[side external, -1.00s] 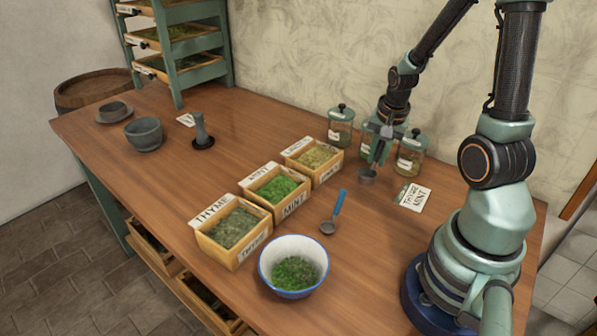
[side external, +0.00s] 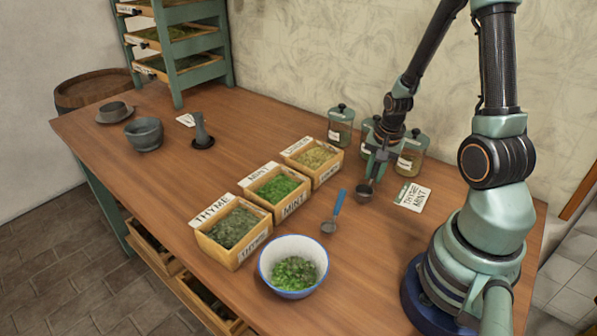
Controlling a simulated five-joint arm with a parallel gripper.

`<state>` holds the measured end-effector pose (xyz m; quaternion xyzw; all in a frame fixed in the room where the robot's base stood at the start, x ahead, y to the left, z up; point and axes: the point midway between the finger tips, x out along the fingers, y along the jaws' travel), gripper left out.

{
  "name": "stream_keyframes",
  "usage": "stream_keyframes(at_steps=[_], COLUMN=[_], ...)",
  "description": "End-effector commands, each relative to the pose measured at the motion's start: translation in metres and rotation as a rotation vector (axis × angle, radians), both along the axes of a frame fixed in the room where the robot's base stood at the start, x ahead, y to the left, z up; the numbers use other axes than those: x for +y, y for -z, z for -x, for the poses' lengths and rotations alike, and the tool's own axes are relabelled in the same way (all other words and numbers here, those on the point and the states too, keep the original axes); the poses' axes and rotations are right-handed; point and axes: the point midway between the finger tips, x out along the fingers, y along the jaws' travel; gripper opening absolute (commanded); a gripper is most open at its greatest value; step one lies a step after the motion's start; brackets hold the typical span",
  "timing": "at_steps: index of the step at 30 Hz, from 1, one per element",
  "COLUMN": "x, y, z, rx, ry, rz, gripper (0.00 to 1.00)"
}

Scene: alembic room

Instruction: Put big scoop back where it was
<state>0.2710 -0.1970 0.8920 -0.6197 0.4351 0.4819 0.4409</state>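My gripper (side external: 377,172) is low over the right part of the table, in front of the glass jars. A metal scoop (side external: 364,194) hangs below its fingers, bowl at the table surface or just above it; I cannot tell if it touches. The fingers appear shut on this scoop's handle, which they mostly hide. Another scoop (side external: 329,227) with a blue handle lies on the table between the mint box and my gripper. Which scoop is larger is hard to judge; the held one has a wide, deep bowl.
Boxes of thyme (side external: 232,229), mint (side external: 275,190) and a third herb (side external: 315,160) stand in a row. A white bowl (side external: 293,265) with green herbs is in front. A written card (side external: 413,197) lies right of the held scoop. Glass jars (side external: 340,124) stand behind. A mortar (side external: 144,133) is far left.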

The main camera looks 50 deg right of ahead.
Motion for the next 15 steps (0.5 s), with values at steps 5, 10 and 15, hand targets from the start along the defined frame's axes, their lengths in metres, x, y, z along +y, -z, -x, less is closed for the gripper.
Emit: stream_keyframes(at_steps=[5,10,15], x=[0.0000,0.0000,-0.0002], y=[0.0000,-0.0001,-0.0047], z=[-0.0001,-0.0001,-0.0002], rx=[0.000,0.000,-0.001], ry=[0.000,0.000,0.000], rz=[0.000,0.000,0.001], gripper=[0.50,0.50,0.50])
